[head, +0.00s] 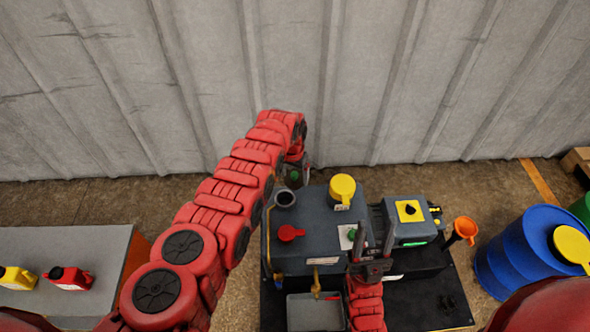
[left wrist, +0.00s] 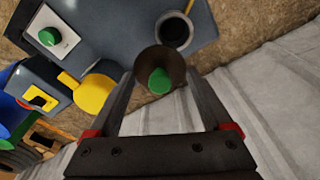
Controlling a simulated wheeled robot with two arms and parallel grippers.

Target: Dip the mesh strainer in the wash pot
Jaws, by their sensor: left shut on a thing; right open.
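My left gripper (left wrist: 162,78) is shut on the mesh strainer (left wrist: 148,62), a round brownish piece with a green knob-like handle between the fingers. In the head view my left gripper (head: 301,165) is near the back left of the grey machine, and the strainer's green handle (head: 294,178) shows just below it. The wash pot (left wrist: 174,31), apparently the round grey cup with a dark inside, is beside the strainer; it also shows in the head view (head: 285,198). The strainer appears outside and above it; the height gap is unclear. My right gripper (head: 375,238) is open and empty over the machine.
A table (head: 60,245) with small bottles is left. A corrugated wall (head: 350,80) closes the back.

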